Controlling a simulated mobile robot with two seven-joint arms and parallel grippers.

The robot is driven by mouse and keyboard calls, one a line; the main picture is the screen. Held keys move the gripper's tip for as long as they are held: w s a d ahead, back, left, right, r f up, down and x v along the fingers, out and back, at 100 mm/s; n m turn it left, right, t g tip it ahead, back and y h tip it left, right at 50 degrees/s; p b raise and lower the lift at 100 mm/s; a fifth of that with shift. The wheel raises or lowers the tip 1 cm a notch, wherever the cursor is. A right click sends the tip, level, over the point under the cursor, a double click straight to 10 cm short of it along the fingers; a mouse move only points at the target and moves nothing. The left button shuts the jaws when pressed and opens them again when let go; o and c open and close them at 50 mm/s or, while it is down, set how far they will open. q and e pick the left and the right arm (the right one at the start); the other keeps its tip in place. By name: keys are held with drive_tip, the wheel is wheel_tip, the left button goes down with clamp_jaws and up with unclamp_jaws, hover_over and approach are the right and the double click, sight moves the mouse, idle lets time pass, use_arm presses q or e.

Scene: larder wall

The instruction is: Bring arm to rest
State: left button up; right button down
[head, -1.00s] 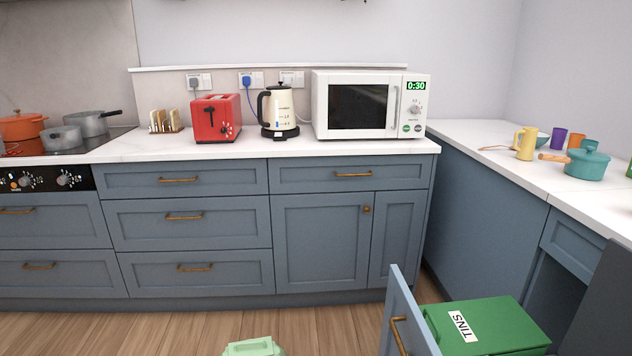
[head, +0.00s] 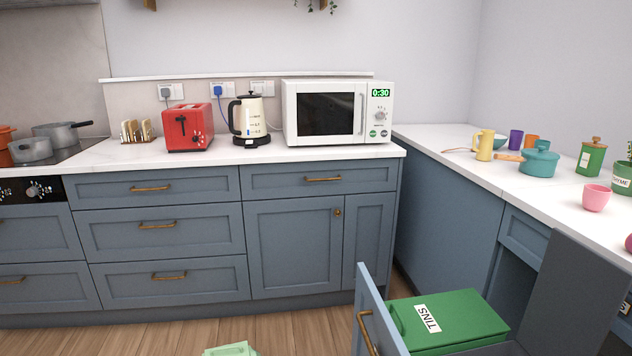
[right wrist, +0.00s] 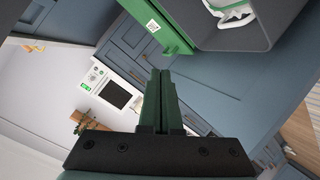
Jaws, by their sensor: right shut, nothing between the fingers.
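My right gripper (right wrist: 160,100) shows in the right wrist view, with its two green fingers together and nothing between them. It hangs in free air, with blue cabinet fronts behind it. A green bin labelled TINS (head: 452,320) sits by an open blue cabinet front with a brass handle (head: 365,325). A green bin edge (right wrist: 155,25) also shows at the top of the right wrist view, beyond the fingertips. Neither gripper shows in the head view. My left gripper is out of sight.
The counter carries a red toaster (head: 187,128), a cream kettle (head: 249,120) and a white microwave (head: 338,112). The right counter holds a teal pot (head: 538,162), a yellow jug (head: 484,146) and a pink cup (head: 596,198). A pale green lid (head: 230,349) shows at the bottom edge.

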drive_tip(key=s+a+f+n+g+y, duration=0.1)
drive_tip(key=s+a+f+n+g, duration=0.15)
drive_tip(key=s+a, duration=0.4)
drive_tip(key=s+a+f+n+g+y, duration=0.1)
drive_tip(key=s+a+f+y, duration=0.1)
drive_tip(key=s+a+f, duration=0.45)
drive_tip(key=a+r+m+t, duration=0.2)
drive_tip(key=a+r+m, duration=0.2)
drive_tip(key=a+m, duration=0.55)
use_arm(q)
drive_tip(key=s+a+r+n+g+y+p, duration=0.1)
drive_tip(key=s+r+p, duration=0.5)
drive_tip(key=p, duration=1.4)
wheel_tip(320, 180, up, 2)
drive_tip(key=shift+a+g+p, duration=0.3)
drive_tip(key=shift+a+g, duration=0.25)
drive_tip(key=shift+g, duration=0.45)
use_arm(e)
drive_tip(key=s+d+r+g+h, duration=0.1)
drive_tip(key=s+r+g, duration=0.1)
drive_tip(key=s+r, duration=0.4)
wheel_tip(320, 180, up, 2)
drive_tip(key=shift+d+r+m+g+h, duration=0.2)
drive_tip(key=shift+d+m+g+h, duration=0.15)
drive_tip(key=shift+d+m+h, duration=0.05)
